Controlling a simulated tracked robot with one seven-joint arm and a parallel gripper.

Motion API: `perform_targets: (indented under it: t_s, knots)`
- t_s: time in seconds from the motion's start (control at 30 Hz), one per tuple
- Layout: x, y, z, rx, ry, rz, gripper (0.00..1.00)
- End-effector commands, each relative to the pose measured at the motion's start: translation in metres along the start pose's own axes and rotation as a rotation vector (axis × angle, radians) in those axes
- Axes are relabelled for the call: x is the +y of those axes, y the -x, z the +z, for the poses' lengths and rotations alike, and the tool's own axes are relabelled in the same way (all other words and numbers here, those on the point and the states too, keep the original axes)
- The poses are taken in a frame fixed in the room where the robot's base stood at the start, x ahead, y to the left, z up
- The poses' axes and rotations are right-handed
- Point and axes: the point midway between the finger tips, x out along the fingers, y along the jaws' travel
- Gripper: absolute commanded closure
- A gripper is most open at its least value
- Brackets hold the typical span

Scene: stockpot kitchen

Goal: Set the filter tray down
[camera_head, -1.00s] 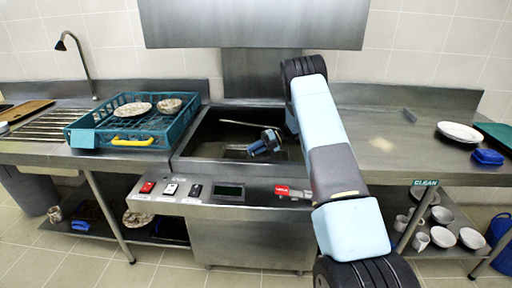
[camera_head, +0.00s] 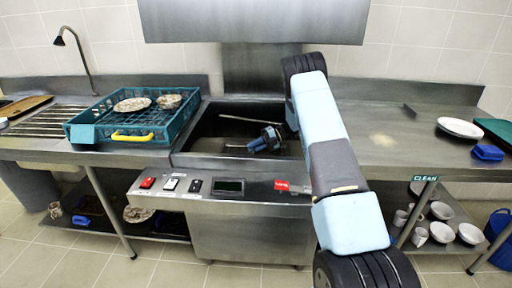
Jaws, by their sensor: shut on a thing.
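My gripper (camera_head: 264,141) is inside the dark open basin (camera_head: 204,146) of the steel machine, reaching in from the right. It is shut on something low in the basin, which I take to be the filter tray. Only thin pale edges (camera_head: 236,146) show beside the jaws, and the rest is too dark to make out. I cannot tell whether it touches the basin floor. A thin light rod or rim (camera_head: 245,119) runs along the back of the basin.
A teal rack (camera_head: 179,128) with a yellow handle holds two patterned dishes left of the basin. The right counter (camera_head: 360,120) is mostly clear, with a white plate (camera_head: 460,128) and a blue block (camera_head: 487,152) at its far end. The control panel (camera_head: 230,187) lines the front.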

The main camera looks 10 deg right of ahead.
Motion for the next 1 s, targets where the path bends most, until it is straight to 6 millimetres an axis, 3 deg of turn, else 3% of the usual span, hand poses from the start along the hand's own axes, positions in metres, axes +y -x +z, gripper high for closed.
perform_targets:
  t_s: [0.17,0.2,0.47,0.77,1.0]
  knots:
    - [-0.002,-0.001,0.001,0.0,0.001,0.0,1.0]
    - [-0.002,-0.001,0.001,0.0,0.001,0.0,0.82]
    - [-0.002,-0.001,0.0,0.0,0.001,0.0,0.57]
    - [-0.003,0.001,0.0,0.0,0.0,0.0,0.56]
    - [-0.003,0.029,0.0,-0.002,0.001,-0.001,0.56]
